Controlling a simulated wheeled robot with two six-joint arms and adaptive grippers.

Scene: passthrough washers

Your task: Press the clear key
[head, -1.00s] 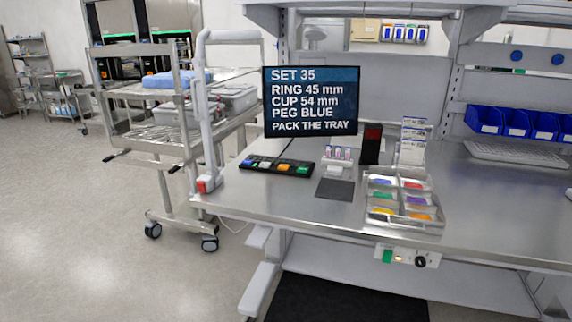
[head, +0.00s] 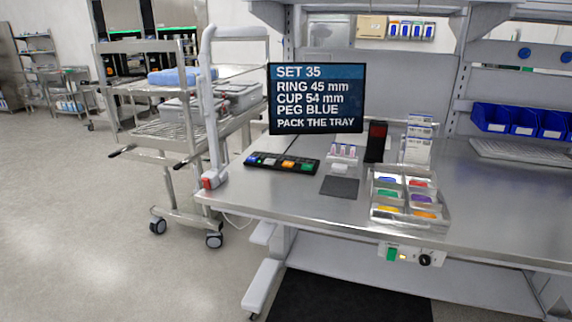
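A black key strip (head: 282,164) lies on the steel bench near its left end, below the screen. It carries coloured keys: a blue key (head: 252,160) at the left, pale keys beside it, an orange key (head: 288,165) and a green key (head: 307,168) at the right. The labels are too small to read, so I cannot tell which is the clear key. The screen (head: 316,98) reads SET 35, RING 45 mm, CUP 54 mm, PEG BLUE, PACK THE TRAY. Neither of my grippers is in view.
A sectioned tray (head: 409,199) with coloured pieces stands on the bench (head: 330,212). A dark mat (head: 339,187), a small white holder (head: 342,153) and a black and red device (head: 376,141) are near it. A wire cart (head: 165,130) stands to the left.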

